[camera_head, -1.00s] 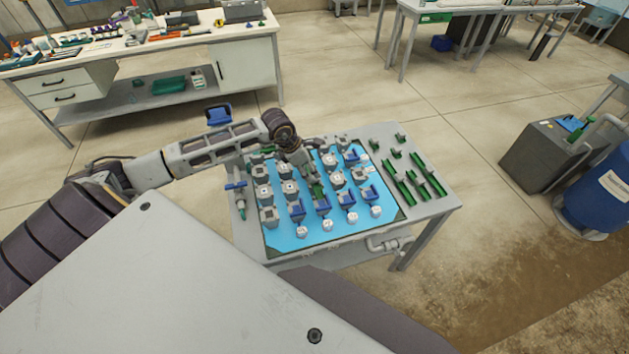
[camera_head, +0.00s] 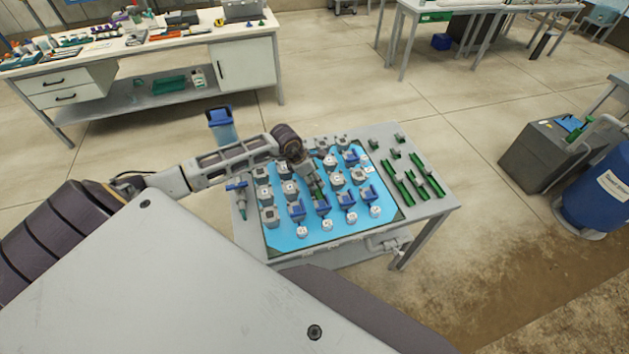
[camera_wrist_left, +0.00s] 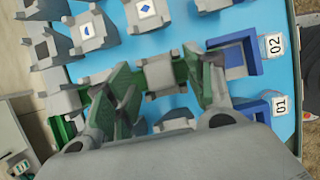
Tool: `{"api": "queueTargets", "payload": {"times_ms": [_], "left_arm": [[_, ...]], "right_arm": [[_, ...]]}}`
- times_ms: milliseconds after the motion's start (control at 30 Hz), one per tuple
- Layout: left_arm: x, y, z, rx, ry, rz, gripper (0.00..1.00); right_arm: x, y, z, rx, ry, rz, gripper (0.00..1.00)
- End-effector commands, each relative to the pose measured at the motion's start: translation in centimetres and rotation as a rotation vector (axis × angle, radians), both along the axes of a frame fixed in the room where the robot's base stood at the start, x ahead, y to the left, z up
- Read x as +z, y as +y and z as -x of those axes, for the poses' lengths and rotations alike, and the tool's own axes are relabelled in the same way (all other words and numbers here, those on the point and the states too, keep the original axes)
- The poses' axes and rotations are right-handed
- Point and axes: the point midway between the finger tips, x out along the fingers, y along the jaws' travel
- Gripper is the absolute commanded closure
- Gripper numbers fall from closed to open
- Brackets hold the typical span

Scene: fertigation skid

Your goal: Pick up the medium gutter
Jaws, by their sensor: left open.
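My left gripper (camera_head: 316,187) is over the blue board (camera_head: 287,238), among the grey and blue holders. In the left wrist view its two fingers (camera_wrist_left: 165,95) stand apart, one on each side of a grey holder (camera_wrist_left: 160,73). Green shows beside that holder, partly hidden by the fingers; I cannot tell whether it is a gutter or the finger pads. Several green gutters lie on the right side of the table, including a long one (camera_head: 396,186) and another beside it (camera_head: 412,187). I cannot tell which is the medium one. My right gripper is not in view.
Blue holders stand close by, one near the tag 02 (camera_wrist_left: 275,45) and one near the tag 01 (camera_wrist_left: 280,104). A blue-topped bin (camera_head: 221,124) stands behind my left arm. A blue drum (camera_head: 600,195) is on the floor at right. The table's front right corner is clear.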

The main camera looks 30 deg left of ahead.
Motion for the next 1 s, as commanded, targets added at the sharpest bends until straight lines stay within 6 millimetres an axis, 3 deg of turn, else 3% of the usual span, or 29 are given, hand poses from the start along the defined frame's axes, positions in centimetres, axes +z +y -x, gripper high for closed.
{"api": "queueTargets", "payload": {"times_ms": [467, 833, 1000], "left_arm": [[-0.05, 0.00, -0.03, 0.000, 0.000, 0.000, 0.46], [-0.07, 0.01, -0.02, 0.000, 0.000, 0.000, 0.94], [-0.07, 0.01, -0.02, 0.000, 0.000, 0.000, 0.96]], "right_arm": [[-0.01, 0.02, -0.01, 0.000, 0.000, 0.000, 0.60], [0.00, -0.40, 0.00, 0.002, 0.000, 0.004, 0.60], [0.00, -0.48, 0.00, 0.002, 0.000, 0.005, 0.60]]}}
